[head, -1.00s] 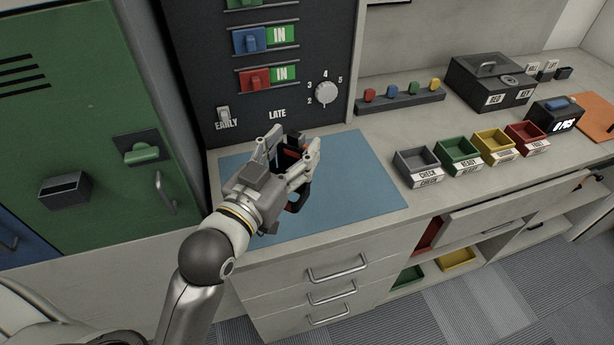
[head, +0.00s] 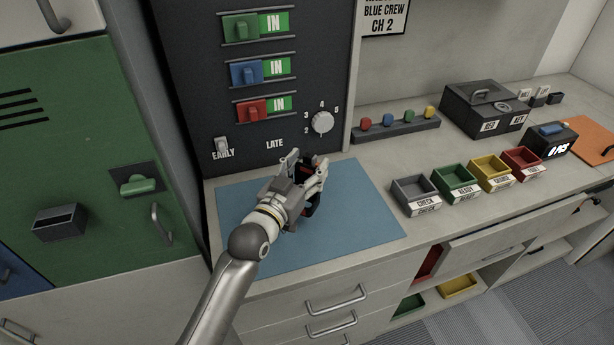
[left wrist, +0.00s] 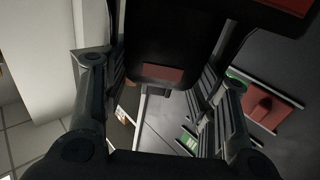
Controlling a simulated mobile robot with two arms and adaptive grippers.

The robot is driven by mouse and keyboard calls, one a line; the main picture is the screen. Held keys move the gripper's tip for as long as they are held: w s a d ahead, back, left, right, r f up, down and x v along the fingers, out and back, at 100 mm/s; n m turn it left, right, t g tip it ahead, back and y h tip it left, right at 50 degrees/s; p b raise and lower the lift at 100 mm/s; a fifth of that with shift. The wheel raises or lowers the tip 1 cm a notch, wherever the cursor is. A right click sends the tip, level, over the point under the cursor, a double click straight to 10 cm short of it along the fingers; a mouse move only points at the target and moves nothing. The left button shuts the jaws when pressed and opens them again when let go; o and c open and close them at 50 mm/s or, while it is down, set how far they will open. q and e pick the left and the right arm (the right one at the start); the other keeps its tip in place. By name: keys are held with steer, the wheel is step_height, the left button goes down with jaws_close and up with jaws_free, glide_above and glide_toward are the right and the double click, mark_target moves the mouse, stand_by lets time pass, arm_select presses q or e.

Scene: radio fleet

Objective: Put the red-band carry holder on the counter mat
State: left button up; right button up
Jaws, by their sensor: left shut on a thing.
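The red-band carry holder (head: 312,205) is a dark holder with a little red on it, mostly hidden by my left gripper in the head view. My left gripper (head: 307,168) is shut on it, over the blue counter mat (head: 352,238). I cannot tell whether the holder touches the mat. In the left wrist view the dark holder (left wrist: 170,35) with a red patch fills the space between the fingers (left wrist: 158,100). My right gripper is not in view.
Grey, green, yellow and red labelled trays (head: 415,189) stand right of the mat. A dark panel (head: 265,60) with sliders and a dial (head: 322,122) rises behind it. A green locker (head: 90,150) stands left. The mat's right part is bare.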

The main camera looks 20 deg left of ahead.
mark_target(307, 178)
arm_select(q)
steer(key=shift+w+f, duration=0.3)
step_height(307, 178, down, 2)
steer(key=shift+w+f+p, duration=0.1)
steer(key=shift+p, duration=0.3)
steer(key=shift+f, duration=0.55)
steer(key=shift+f, duration=0.2)
steer(key=o, duration=1.3)
steer(key=shift+r, duration=0.15)
